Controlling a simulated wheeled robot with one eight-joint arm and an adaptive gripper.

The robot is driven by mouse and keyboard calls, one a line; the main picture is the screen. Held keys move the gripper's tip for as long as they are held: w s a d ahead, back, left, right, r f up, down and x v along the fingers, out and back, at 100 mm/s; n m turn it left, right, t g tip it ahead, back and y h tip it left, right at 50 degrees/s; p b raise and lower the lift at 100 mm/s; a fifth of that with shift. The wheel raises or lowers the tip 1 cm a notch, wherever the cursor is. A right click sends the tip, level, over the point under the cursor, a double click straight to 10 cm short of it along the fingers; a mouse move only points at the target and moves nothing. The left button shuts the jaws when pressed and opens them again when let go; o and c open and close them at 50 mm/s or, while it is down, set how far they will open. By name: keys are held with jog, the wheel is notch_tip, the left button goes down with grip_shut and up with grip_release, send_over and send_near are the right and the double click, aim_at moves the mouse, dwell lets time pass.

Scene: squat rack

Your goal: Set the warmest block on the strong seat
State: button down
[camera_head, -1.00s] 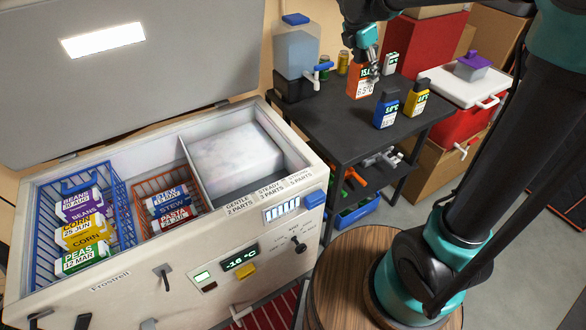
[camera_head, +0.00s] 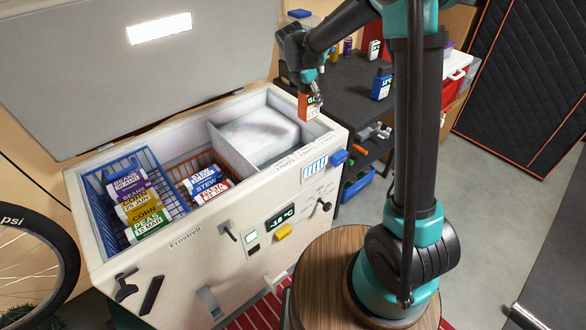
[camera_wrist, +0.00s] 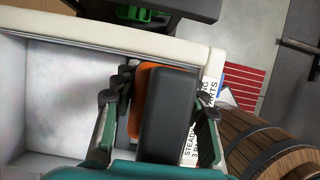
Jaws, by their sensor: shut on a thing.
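My gripper (camera_head: 314,98) is shut on an orange block (camera_head: 307,107) with a dark top. It holds the block in the air near the right end of the open freezer (camera_head: 190,240). In the wrist view the orange side (camera_wrist: 143,85) and dark top show between the two fingers (camera_wrist: 160,105). Lettering for gentle, steady and strong runs along the freezer's right rim (camera_head: 310,145); it is too small to read fully now. A blue block (camera_head: 381,84) and a white block (camera_head: 374,50) stand on the dark table (camera_head: 350,100). The yellow block is hidden behind my arm.
The freezer holds a frosted white slab (camera_head: 260,135), a blue basket (camera_head: 110,220) and an orange basket (camera_head: 180,172) with labelled packs. Its lid (camera_head: 130,70) stands open. A round wooden top (camera_head: 325,265) is in front. A wheel (camera_head: 30,270) is at left.

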jog(key=shift+s+a+f, duration=0.15)
jog(key=shift+a+f, duration=0.05)
jog(key=shift+f, duration=0.1)
notch_tip(320, 180, down, 20)
jog(key=shift+s+a+r, duration=0.1)
dwell(0.4)
jog(key=c, duration=0.9)
grip_release()
jog(key=shift+o, duration=0.2)
jog(key=v, duration=1.2)
